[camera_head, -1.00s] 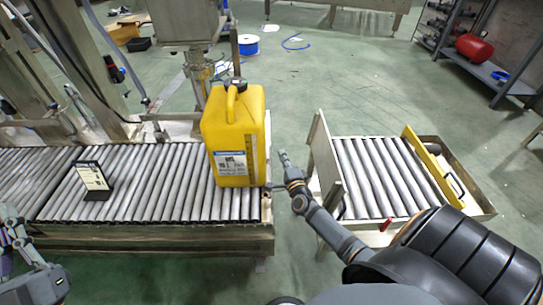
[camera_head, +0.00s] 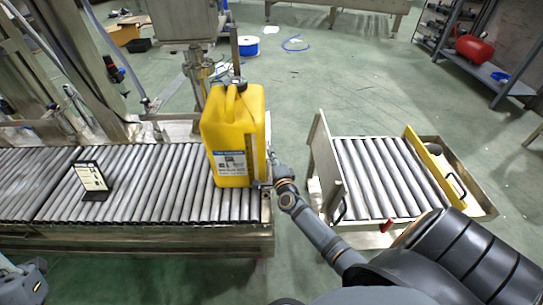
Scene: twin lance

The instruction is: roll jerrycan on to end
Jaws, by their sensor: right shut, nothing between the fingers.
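The yellow jerrycan (camera_head: 228,135) stands upright at the right end of the left roller conveyor (camera_head: 160,205). It has a dark cap and a printed label on its front. My right gripper (camera_head: 264,182) is shut and empty at the lower right side of the jerrycan. It looks very close to the can, but I cannot tell whether it touches. My left arm shows only as a grey part at the bottom left corner, and its fingers are not in view.
A gap separates the left conveyor from a shorter roller section (camera_head: 385,175), which has an upright plate (camera_head: 325,165) on its near side and a yellow bar (camera_head: 433,165) at its far end. A small sign (camera_head: 92,180) stands on the left rollers. A steel machine post rises behind the jerrycan.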

